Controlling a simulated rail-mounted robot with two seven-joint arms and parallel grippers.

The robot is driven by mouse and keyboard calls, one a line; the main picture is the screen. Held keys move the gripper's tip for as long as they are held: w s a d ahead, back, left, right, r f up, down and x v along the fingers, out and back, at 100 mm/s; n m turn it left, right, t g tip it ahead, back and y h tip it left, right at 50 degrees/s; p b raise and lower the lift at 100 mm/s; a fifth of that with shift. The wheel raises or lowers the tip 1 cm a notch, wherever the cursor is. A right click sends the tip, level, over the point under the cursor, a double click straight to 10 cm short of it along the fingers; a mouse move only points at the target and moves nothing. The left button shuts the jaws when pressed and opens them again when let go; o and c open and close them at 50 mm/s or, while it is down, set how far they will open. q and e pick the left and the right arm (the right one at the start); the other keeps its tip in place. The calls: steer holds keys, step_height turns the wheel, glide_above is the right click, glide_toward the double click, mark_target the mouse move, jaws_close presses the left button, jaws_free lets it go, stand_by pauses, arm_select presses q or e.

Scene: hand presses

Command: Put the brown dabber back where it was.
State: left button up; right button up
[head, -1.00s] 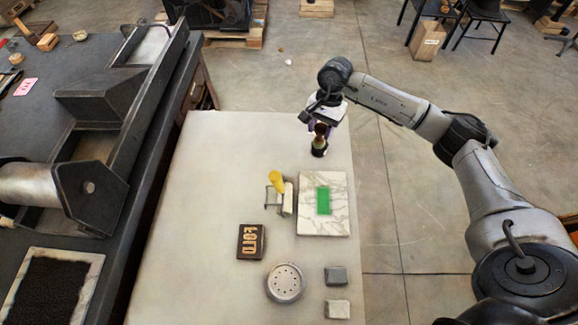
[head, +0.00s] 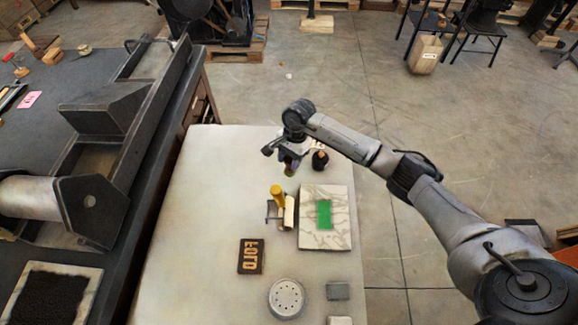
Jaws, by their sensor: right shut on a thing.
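My right gripper (head: 291,155) is over the far part of the pale table. It is shut on a small olive-brown thing, which I take for the brown dabber (head: 289,170). The gripper hides most of it, and I cannot tell whether its lower end touches the table. Just right of the gripper stands a small dark upright thing (head: 320,161) with a brownish top. My left gripper is not in view.
On the pale table (head: 200,240) are a yellow-handled roller (head: 277,195) on a stand, a marble slab (head: 338,232) with a green ink patch (head: 324,213), a type block (head: 250,256), a round perforated tin (head: 286,298) and grey blocks (head: 338,291). A dark press (head: 95,180) stands left.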

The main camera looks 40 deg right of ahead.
mark_target(289, 169)
steer(key=shift+f, duration=2)
steer(key=shift+f, duration=0.15)
steer(key=o, duration=0.9)
steer(key=shift+r, duration=0.3)
steer(key=v, duration=1.1)
steer(key=shift+d+r, duration=0.1)
steer(key=shift+r, duration=0.25)
